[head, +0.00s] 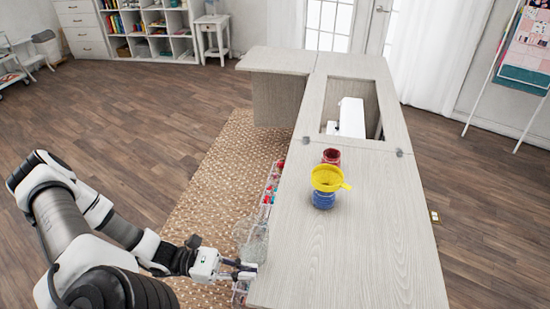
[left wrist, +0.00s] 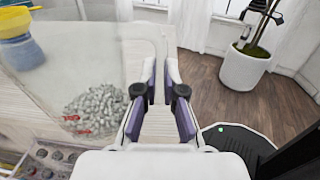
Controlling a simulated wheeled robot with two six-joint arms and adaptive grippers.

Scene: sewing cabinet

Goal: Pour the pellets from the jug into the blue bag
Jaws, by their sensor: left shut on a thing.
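The clear jug (head: 251,238) is at the table's left edge in the head view. In the left wrist view the jug (left wrist: 95,106) holds grey pellets, with a few red spots near them. My left gripper (head: 246,270) is shut on the jug; its fingers (left wrist: 160,100) are beside the pellets, and the clear part between them is hard to make out. The blue bag (head: 323,199) stands on the table with a yellow funnel (head: 327,178) in its mouth. The bag (left wrist: 20,52) and funnel (left wrist: 14,20) also show at the wrist view's upper left. My right gripper is not in view.
A red container (head: 331,156) stands just behind the funnel. A white sewing machine (head: 351,118) sits in the table's opening. A clear organizer (head: 268,190) with small items runs along the table's left side. The tabletop (head: 370,235) right of the bag is clear.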

